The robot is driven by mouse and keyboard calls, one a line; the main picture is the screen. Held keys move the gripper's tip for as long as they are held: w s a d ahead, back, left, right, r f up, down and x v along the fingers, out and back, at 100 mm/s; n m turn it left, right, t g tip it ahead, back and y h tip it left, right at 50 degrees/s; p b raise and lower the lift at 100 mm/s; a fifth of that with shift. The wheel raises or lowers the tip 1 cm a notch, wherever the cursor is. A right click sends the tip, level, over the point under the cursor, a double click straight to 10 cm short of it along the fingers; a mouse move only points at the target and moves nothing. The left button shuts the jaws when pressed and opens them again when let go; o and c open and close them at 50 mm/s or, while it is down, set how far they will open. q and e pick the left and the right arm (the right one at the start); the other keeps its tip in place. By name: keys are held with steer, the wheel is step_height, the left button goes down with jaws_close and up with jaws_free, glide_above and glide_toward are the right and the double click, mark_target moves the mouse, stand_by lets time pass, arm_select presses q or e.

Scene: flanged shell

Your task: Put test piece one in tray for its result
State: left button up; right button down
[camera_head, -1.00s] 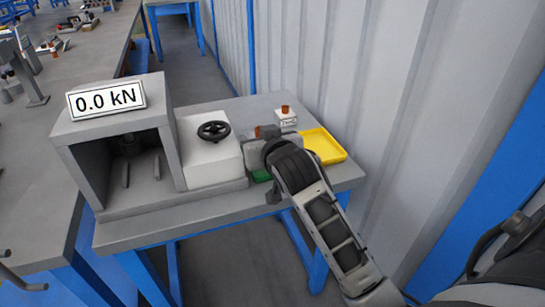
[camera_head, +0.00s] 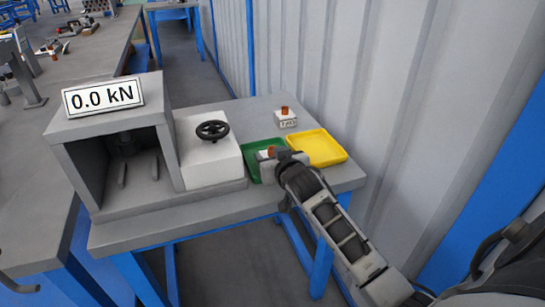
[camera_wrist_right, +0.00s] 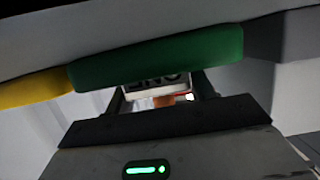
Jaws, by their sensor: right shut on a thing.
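My right gripper (camera_head: 268,157) is shut on test piece one, a white block with an orange top (camera_head: 271,150). In the right wrist view its label, upside down, reads ONE (camera_wrist_right: 157,83). The gripper and piece are at the green tray (camera_head: 251,150), within its outline in the head view. The tray's green rim (camera_wrist_right: 155,57) crosses in front of the piece in the wrist view. I cannot tell whether the piece touches the tray floor. The yellow tray (camera_head: 318,148) is empty, just right of the green one. My left gripper is not in view.
A second white block with an orange top (camera_head: 286,117) stands behind the trays. The grey press (camera_head: 105,125), its display reading 0.0 kN (camera_head: 102,97), and a white box with a black handwheel (camera_head: 212,130) stand left of the trays. A ribbed wall rises on the right.

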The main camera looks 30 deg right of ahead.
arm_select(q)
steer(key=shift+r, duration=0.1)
arm_select(e)
steer(key=shift+r, duration=0.2)
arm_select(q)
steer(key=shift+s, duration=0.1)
arm_select(e)
steer(key=c, duration=0.5)
jaws_free()
steer(key=shift+f, duration=0.25)
steer(key=shift+s+a+r, duration=0.1)
steer(key=shift+s+r, duration=0.05)
steer(key=shift+r, duration=0.05)
steer(key=p+v, duration=0.1)
steer(key=v, duration=1.1)
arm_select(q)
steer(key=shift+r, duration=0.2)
arm_select(e)
steer(key=s+a+f+n+g+y, duration=0.1)
steer(key=s+a+f+y, duration=0.1)
steer(key=s+a+f, duration=0.2)
steer(key=s+a+f+n+g+y, duration=0.1)
steer(key=s+a+f, duration=0.3)
steer(key=a, duration=0.4)
steer(key=s+a+f+n+g+y, duration=0.1)
steer(key=s+a+f+n+y, duration=0.1)
steer(key=s+a+f+y, duration=0.2)
steer(key=shift+s+a+n, duration=0.3)
steer(key=shift+s+a, duration=0.9)
steer(key=shift+a, duration=0.1)
